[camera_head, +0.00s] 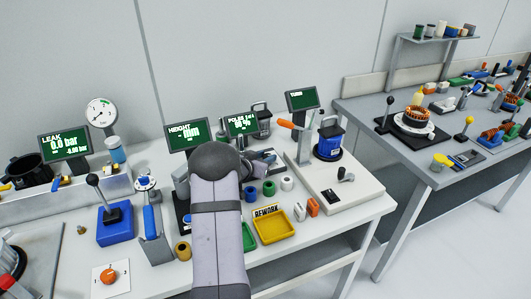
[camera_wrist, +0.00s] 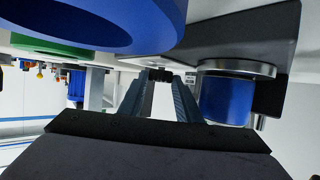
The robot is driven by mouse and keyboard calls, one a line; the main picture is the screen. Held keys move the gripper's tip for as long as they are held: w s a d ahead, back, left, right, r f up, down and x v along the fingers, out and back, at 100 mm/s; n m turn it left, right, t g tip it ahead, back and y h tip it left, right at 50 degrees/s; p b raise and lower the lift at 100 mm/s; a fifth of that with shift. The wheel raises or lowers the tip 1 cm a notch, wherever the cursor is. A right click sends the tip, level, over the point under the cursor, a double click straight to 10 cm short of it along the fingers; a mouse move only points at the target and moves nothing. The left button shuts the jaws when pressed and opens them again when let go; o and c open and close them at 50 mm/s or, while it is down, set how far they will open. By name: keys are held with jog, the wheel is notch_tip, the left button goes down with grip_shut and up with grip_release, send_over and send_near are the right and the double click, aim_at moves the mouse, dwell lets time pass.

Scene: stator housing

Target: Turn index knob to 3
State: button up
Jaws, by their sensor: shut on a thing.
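In the head view an orange dial knob (camera_head: 109,275) sits on a white plate at the lower left. Its marks are too small to read, and I cannot tell if it is the index knob. My gripper (camera_head: 268,160) is well to the right of it, partly hidden behind my arm, near the display stands. In the wrist view my gripper's fingers (camera_wrist: 160,78) come together on a small dark part (camera_wrist: 160,74). It is too small to identify, and I cannot tell if it is a knob.
In the wrist view a large blue ring (camera_wrist: 105,22) is close at upper left, and a blue cylinder (camera_wrist: 225,100) with a metal collar is close on the right. In the head view a yellow rework tray (camera_head: 274,228) and a blue lever box (camera_head: 115,225) stand on the bench.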

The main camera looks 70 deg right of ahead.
dwell(0.3)
jog(key=o, duration=0.8)
jog(key=b, duration=0.2)
jog(key=shift+d+f+b, duration=0.1)
jog(key=shift+f+b, duration=0.1)
jog(key=shift+b, duration=0.15)
